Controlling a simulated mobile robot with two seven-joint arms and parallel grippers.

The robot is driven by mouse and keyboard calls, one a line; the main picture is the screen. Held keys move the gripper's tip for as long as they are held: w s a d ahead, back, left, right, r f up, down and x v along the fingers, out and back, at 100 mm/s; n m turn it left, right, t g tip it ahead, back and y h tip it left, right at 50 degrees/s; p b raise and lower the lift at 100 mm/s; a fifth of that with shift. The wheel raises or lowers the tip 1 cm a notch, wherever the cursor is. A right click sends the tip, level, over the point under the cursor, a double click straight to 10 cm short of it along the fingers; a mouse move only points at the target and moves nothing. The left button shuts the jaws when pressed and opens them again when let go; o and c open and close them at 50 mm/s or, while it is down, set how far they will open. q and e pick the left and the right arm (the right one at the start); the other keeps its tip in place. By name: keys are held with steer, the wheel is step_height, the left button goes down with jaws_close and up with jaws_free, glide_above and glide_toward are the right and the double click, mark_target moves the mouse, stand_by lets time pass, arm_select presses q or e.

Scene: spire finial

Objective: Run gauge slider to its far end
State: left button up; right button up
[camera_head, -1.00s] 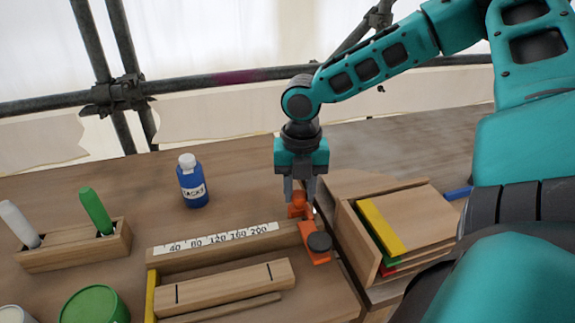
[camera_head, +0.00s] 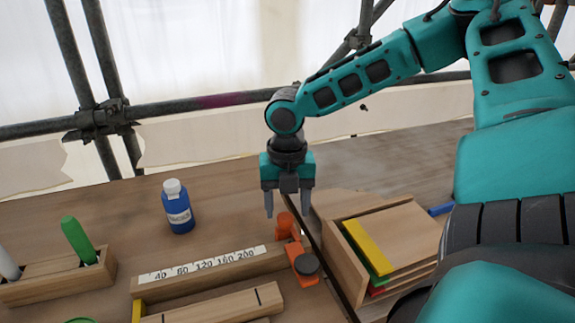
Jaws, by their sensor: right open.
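The gauge is a wooden rail (camera_head: 212,276) with a white scale strip (camera_head: 205,262) marked 40 to 200. Its orange slider (camera_head: 296,252) with a dark round knob stands at the right end of the rail, past the 200 mark. My right gripper (camera_head: 287,205) points down above and behind the slider, open and empty. Its fingertips appear apart from the slider. My left gripper is not in view.
A blue bottle (camera_head: 178,207) stands behind the rail. A wooden holder (camera_head: 60,280) with green and white markers is at left. A wooden box (camera_head: 352,257) with coloured boards stands close right of the slider. Scaffold tubes (camera_head: 230,99) cross behind the table.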

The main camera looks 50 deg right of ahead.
step_height(320, 180, up, 11)
steer(key=p, duration=0.2)
stand_by(0.6)
